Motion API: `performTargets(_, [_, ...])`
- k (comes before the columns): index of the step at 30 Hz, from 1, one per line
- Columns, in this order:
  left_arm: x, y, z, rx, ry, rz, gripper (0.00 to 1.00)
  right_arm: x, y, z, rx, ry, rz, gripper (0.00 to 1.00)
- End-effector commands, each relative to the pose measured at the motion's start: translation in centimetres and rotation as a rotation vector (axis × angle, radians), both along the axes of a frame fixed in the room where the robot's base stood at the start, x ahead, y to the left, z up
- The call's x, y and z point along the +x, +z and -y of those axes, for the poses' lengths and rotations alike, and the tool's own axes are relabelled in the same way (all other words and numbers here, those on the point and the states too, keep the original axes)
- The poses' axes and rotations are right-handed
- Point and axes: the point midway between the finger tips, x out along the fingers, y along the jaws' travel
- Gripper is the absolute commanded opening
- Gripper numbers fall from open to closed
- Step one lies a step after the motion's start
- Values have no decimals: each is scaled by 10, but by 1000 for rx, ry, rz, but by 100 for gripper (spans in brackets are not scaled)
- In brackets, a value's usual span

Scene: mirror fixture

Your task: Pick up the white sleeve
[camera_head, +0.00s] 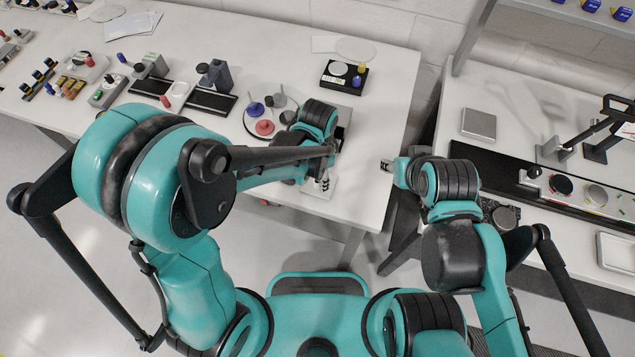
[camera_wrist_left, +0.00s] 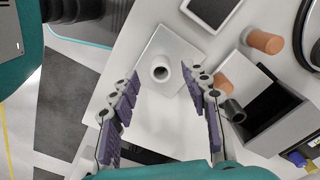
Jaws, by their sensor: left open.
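The white sleeve (camera_wrist_left: 160,73) is a short hollow cylinder with a dark bore. In the left wrist view it stands on a pale square plate (camera_wrist_left: 153,50). My left gripper (camera_wrist_left: 160,76) is open, with its two purple-padded fingers on either side of the sleeve and visible gaps between.
In the left wrist view, orange cylinders (camera_wrist_left: 264,41), a grey cylinder (camera_wrist_left: 232,110) and an open-topped grey box (camera_wrist_left: 272,120) lie to the right. In the head view, a round tray (camera_head: 252,126) with coloured pieces is left of the gripper. A gap separates the two tables.

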Motion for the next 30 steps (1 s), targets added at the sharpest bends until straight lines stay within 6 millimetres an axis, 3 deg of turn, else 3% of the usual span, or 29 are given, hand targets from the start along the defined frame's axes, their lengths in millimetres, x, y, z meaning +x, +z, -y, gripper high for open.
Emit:
performTargets(1, [1, -12, -1, 0, 1, 0, 47, 0, -6, 0, 0, 0, 0, 40])
performTargets(5, [1, -26, -1, -1, 1, 0, 47, 0, -10, 0, 0, 0, 0, 40])
performTargets(13, [1, -29, -1, -1, 2, 0, 47, 0, -10, 0, 0, 0, 0, 40])
performTargets(14, [1, -29, -1, -1, 2, 0, 44, 0, -10, 0, 0, 0, 0, 40])
performTargets(18, [1, -28, -1, 0, 2, 1, 11, 0, -10, 0, 0, 0, 0, 40])
performTargets(30, [1, -28, -1, 0, 2, 1, 10, 0, -9, 0, 0, 0, 0, 40])
